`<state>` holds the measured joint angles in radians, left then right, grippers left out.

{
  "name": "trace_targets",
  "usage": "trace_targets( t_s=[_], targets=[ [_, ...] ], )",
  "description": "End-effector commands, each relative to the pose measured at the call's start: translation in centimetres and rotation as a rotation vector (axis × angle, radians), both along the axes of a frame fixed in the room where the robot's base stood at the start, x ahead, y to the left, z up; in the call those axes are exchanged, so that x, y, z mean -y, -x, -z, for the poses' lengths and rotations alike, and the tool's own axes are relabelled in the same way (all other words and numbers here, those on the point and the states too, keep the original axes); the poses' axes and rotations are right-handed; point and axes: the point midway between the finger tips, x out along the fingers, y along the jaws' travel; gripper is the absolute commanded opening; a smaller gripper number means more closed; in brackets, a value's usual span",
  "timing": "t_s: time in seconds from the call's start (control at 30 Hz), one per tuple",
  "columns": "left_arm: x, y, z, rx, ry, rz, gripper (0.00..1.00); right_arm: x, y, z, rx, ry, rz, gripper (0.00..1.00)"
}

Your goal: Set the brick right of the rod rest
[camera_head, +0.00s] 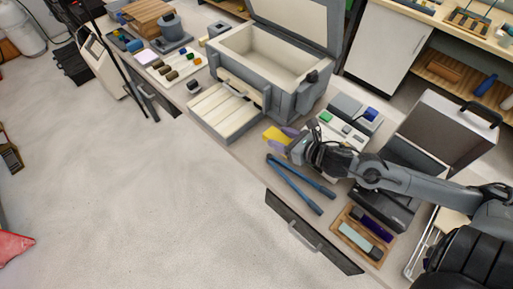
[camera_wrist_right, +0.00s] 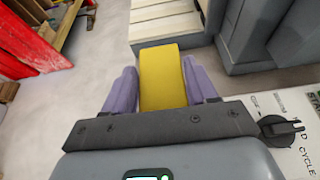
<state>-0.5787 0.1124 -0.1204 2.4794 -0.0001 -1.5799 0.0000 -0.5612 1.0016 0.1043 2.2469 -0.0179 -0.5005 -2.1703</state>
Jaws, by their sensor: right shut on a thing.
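A yellow brick (camera_head: 272,138) is held between the purple fingers of my right gripper (camera_head: 284,135), above the counter's front part. In the right wrist view the brick (camera_wrist_right: 163,78) stands between the two fingers (camera_wrist_right: 163,92), its lower end hidden by the gripper body. A cream slatted ledge (camera_head: 222,108) sits before the open grey kiln box, left of the brick in the head view. A pale board (camera_head: 172,66) with several small coloured and brown pieces lies farther left; I cannot tell whether it is the rod rest. My left gripper is not in view.
A blue long-handled tool (camera_head: 296,184) lies in front of my right gripper. A grey kiln box (camera_head: 288,95) with raised lid stands behind. A control panel (camera_head: 345,131) and a wooden tray (camera_head: 345,248) are to the right. Little counter is bare.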

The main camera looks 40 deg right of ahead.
Motion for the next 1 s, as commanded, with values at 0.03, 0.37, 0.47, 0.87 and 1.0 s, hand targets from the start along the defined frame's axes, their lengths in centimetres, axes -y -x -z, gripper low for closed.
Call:
trace_targets(
  t_s=[0.03,0.37,0.47,0.87,1.0],
  targets=[
    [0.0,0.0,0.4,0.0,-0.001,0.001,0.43,0.0,-0.2,0.3,0.002,-0.001,-0.001,0.2],
    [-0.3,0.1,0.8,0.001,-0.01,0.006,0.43,-1.7,-3.5,2.3,0.004,-0.007,0.0,0.2],
    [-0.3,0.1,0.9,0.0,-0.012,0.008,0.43,-2.6,-5.0,3.3,0.003,-0.007,0.0,0.2],
    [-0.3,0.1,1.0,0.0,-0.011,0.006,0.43,-5.3,-9.9,6.8,0.0,-0.002,-0.002,0.2],
    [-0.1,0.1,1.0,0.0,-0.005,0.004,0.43,-5.6,-10.2,7.1,-0.001,0.0,-0.004,0.2]
  ],
)
